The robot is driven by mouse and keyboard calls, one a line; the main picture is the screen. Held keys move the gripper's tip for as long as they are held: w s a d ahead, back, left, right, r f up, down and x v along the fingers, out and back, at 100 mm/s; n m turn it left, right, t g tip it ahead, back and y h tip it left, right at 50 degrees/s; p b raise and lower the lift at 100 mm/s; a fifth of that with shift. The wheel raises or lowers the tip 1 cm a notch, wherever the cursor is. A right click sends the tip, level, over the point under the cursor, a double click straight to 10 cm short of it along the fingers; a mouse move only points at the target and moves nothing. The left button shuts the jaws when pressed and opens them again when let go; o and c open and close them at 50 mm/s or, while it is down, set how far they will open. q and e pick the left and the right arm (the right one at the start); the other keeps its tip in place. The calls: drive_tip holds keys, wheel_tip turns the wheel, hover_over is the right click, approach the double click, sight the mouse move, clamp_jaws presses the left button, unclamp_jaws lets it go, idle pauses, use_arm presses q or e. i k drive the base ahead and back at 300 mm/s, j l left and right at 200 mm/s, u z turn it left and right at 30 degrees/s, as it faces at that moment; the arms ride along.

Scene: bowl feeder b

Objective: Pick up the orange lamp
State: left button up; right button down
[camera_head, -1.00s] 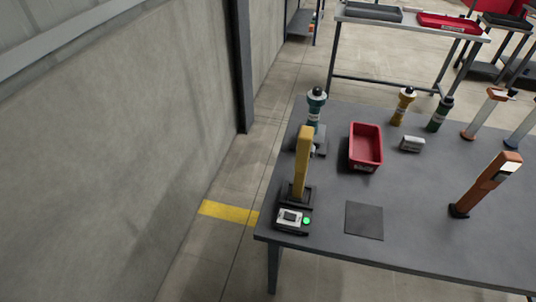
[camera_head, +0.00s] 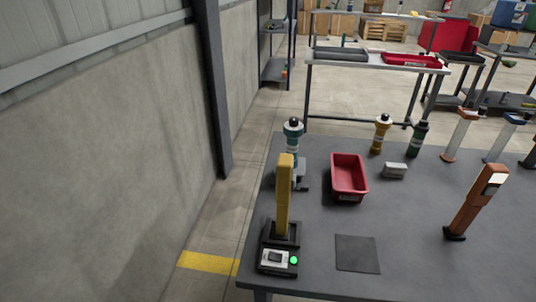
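An orange upright post-like lamp (camera_head: 473,208) with a pale panel near its top stands on a dark foot at the right of the grey table (camera_head: 400,245). It leans to the right in the picture. Farther back, a second post (camera_head: 460,136) has an orange top and foot and a pale middle. I cannot tell for sure which of the two is the task's orange lamp. Neither of my grippers shows in the head view.
A yellow post (camera_head: 283,200) stands behind a small device with a green light (camera_head: 279,261). A red bin (camera_head: 348,194), a grey box (camera_head: 394,171), a dark square mat (camera_head: 357,253) and several banded cylinders are also on the table. A wall (camera_head: 100,180) runs along the left.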

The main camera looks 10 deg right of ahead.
sight(492, 175)
drive_tip(key=z, duration=1.3)
drive_tip(key=i+l, duration=0.25)
drive_tip(key=l+u, duration=0.05)
drive_tip(key=l, duration=0.05)
